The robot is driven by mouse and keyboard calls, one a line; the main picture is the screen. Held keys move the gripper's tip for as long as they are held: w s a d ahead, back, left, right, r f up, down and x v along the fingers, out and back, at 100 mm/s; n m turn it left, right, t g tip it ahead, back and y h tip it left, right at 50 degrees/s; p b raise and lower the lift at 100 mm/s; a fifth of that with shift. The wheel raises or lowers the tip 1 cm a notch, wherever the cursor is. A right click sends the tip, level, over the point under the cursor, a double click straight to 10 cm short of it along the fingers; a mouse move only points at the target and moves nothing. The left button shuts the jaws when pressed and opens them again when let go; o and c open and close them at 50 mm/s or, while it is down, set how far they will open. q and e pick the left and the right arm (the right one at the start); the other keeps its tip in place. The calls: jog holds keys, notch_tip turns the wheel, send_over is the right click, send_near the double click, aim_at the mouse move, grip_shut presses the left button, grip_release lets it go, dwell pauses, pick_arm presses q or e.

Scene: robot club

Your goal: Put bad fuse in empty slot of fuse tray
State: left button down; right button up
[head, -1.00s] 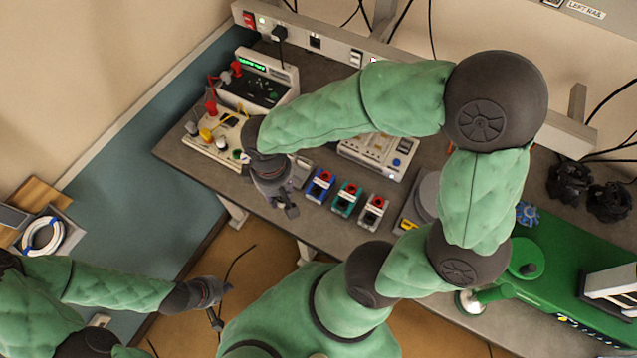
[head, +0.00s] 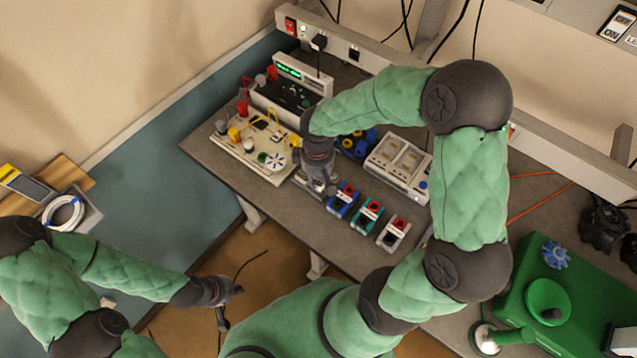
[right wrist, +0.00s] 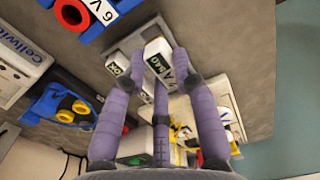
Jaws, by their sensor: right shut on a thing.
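The bad fuse (right wrist: 158,56), a white block marked BAD, is between the fingertips of my right gripper (right wrist: 155,62) in the right wrist view. In the head view my right gripper (head: 322,184) is over the small grey fuse tray (head: 305,183), mostly hiding it. In the right wrist view the tray (right wrist: 122,44) lies right under the fuse, with a white fuse marked OK (right wrist: 113,68) beside it. The empty slot is hidden, and I cannot tell whether the fuse touches the tray. My left gripper (head: 230,305) hangs off the bench front, fingers apart, empty.
Blue (head: 342,201), green (head: 366,215) and white (head: 393,233) terminal blocks stand right of the tray. A cream circuit board (head: 250,150) is on its left, and a white socketed unit (head: 398,163) behind. A green machine (head: 560,290) fills the right end.

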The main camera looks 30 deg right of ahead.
aim_at(318, 184)
jog(key=shift+w+d+f, duration=0.2)
jog(key=shift+d+f, duration=0.05)
jog(key=shift+f, duration=0.15)
jog(key=shift+w+d+f+b, duration=0.1)
jog(key=shift+f+b, duration=0.25)
jog(key=shift+f, duration=1.35)
jog(key=shift+f, duration=0.1)
jog(key=shift+f, duration=0.1)
jog(key=o, duration=0.9)
jog(key=shift+o, duration=0.2)
